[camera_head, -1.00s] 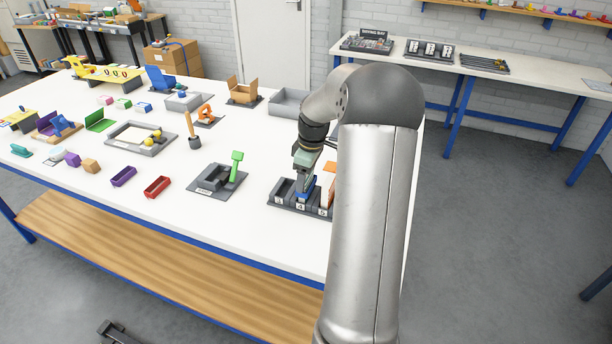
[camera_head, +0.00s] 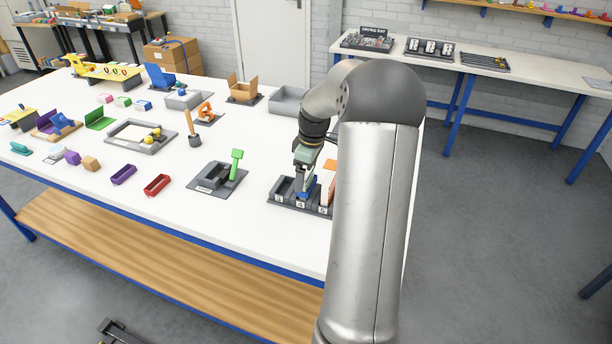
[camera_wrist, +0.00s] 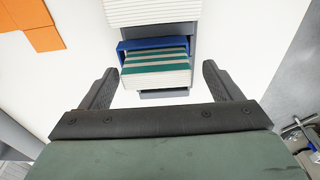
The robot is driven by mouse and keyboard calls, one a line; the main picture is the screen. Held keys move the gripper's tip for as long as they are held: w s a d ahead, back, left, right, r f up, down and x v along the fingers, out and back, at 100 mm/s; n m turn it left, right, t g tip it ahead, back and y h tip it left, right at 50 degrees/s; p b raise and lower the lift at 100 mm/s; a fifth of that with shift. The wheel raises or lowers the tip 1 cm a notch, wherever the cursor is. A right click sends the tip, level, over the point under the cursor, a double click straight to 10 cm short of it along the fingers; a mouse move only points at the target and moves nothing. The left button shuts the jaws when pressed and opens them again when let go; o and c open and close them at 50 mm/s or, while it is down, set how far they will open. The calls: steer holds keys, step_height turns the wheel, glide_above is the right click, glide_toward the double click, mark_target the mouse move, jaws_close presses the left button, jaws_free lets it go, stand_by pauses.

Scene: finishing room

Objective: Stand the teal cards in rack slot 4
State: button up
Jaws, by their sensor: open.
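The teal cards (camera_wrist: 155,62) show in the wrist view as a white block with teal stripes, against a blue piece (camera_wrist: 125,46) at the grey rack (camera_wrist: 183,30). My gripper (camera_wrist: 158,80) is open, with one finger on each side of the cards and a visible gap to each. In the head view my gripper (camera_head: 304,180) is over the dark rack (camera_head: 284,203), at the slot marked 4. The arm hides the rack's right end there. I cannot tell whether the cards rest fully in the slot.
A white ridged stack (camera_wrist: 150,10) stands behind the teal cards. Orange pieces (camera_wrist: 35,28) lie at the upper left of the wrist view. A grey fixture with a green handle (camera_head: 236,166) and a red tray (camera_head: 157,186) are left of the rack. Bare table lies between.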

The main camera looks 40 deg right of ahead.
step_height(320, 180, up, 10)
steer(key=s, duration=0.1)
steer(key=s+a+m, duration=0.1)
steer(key=s+a, duration=0.2)
steer(key=a, duration=0.6)
steer(key=s+a+m, duration=0.1)
steer(key=s+a, duration=0.1)
steer(key=a, duration=0.7)
steer(key=s+a+f+m, duration=0.2)
steer(key=s+a+f, duration=0.1)
steer(key=s+a, duration=0.3)
steer(key=s+a+f+m, duration=0.2)
steer(key=s+a, duration=0.4)
steer(key=s, duration=0.5)
steer(key=shift+s+a+f+g+h+b, duration=0.2)
steer(key=shift+a+f+g+h+b, duration=0.1)
steer(key=shift+f+b, duration=0.25)
steer(key=shift+f, duration=0.1)
